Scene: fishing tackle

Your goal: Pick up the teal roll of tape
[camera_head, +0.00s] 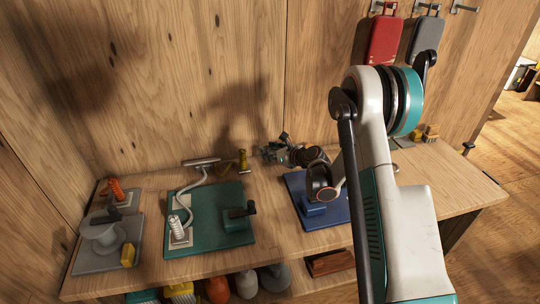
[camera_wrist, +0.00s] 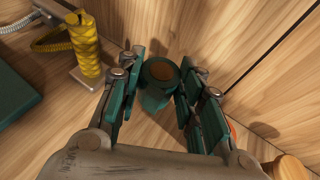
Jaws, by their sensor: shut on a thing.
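The teal roll of tape (camera_wrist: 155,98) shows in the wrist view with a brown round centre, between the two fingers of my gripper (camera_wrist: 158,92). The fingers are shut on it, one on each side. In the head view my gripper (camera_head: 270,153) is low by the wooden back wall, just above the back of the bench and to the right of a small yellow item. I cannot make out the tape there. Whether the roll touches the bench is not clear.
A yellow wrapped post (camera_wrist: 85,45) stands left of my gripper, with a coiled cord beside it. On the bench (camera_head: 275,220) lie a teal mat (camera_head: 215,205), a grey mat (camera_head: 90,262) and a blue mat (camera_head: 330,212). Red (camera_head: 385,40) and grey (camera_head: 425,38) cases hang on the wall.

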